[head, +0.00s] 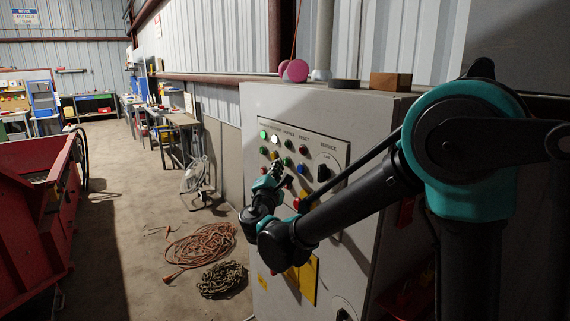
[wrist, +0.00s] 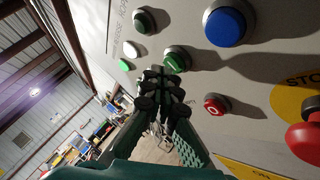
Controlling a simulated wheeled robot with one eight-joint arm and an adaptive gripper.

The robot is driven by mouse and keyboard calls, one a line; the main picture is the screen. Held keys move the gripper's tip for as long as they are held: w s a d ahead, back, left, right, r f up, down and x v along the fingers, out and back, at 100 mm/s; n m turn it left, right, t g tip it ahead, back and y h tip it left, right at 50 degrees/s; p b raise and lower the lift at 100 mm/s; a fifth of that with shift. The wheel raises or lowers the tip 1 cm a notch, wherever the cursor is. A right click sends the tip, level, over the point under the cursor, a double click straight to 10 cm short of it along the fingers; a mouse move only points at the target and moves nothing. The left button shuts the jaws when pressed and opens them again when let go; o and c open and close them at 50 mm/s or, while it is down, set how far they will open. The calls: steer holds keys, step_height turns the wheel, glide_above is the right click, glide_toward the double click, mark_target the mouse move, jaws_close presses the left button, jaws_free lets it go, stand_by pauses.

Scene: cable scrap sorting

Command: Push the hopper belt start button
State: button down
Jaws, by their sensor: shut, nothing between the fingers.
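The control panel (head: 333,157) is on the front of a grey cabinet and has several coloured buttons. I cannot read which label names the hopper belt. My gripper (head: 277,170) is at the panel's lower left, its fingers closed and empty. In the wrist view the fingertips (wrist: 168,82) point at a green button (wrist: 177,58) with a light mark and overlap its lower edge; I cannot tell whether they touch it. A red button (wrist: 217,104) marked with a ring is to their right. A dark green button (wrist: 145,20), a white one (wrist: 131,49) and a blue one (wrist: 226,25) are nearby.
A red emergency-stop knob (wrist: 306,142) on a yellow disc projects right of my gripper. A black rotary switch (head: 323,173) is on the panel. An orange cable coil (head: 200,245) and a chain heap (head: 222,279) lie on the floor. A red container (head: 30,200) stands left.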

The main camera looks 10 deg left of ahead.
steer(key=shift+w+d, duration=0.35)
stand_by(0.8)
steer(key=shift+a, duration=0.1)
steer(key=shift+s+a, duration=0.5)
steer(key=shift+s, duration=0.2)
steer(key=shift+s+a, duration=1.65)
steer(key=shift+s, duration=0.25)
